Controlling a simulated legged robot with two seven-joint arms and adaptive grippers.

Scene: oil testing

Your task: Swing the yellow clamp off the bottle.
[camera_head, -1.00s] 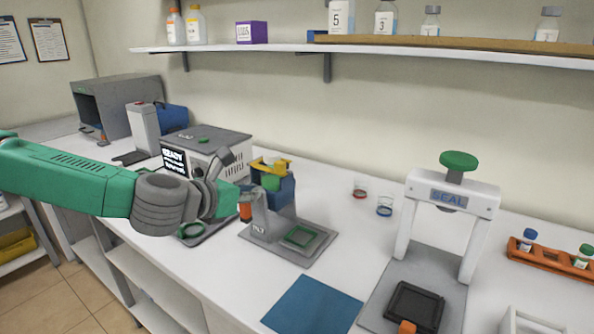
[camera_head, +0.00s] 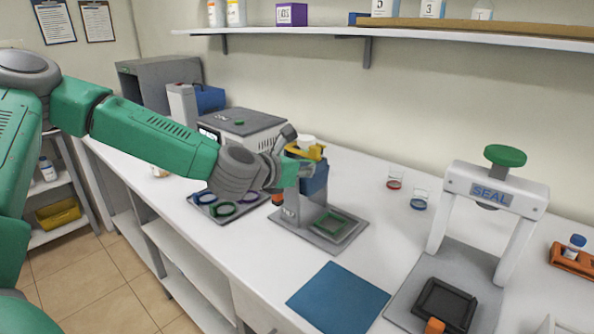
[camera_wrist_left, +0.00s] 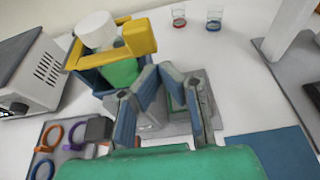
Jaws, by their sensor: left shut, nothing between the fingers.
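The yellow clamp (camera_head: 308,153) sits across the top of the blue holder (camera_head: 315,184) on its grey stand. In the left wrist view the clamp (camera_wrist_left: 140,37) is at the upper left, with a green piece below it. A white cap (camera_wrist_left: 97,30), apparently the bottle's, shows beside the clamp; the bottle's body is hidden in the holder. My left gripper (camera_head: 304,170) is shut and empty, just below the clamp and in front of the holder. In the wrist view its fingers (camera_wrist_left: 161,74) converge to the right of the clamp. I cannot tell whether they touch. My right gripper is not in view.
A rack with coloured rings (camera_head: 222,209) and a grey machine (camera_head: 240,128) stand to the left. The SEAL press (camera_head: 490,193), two small glass cups (camera_head: 394,180) and a blue mat (camera_head: 338,297) are to the right. A shelf (camera_head: 400,42) runs above.

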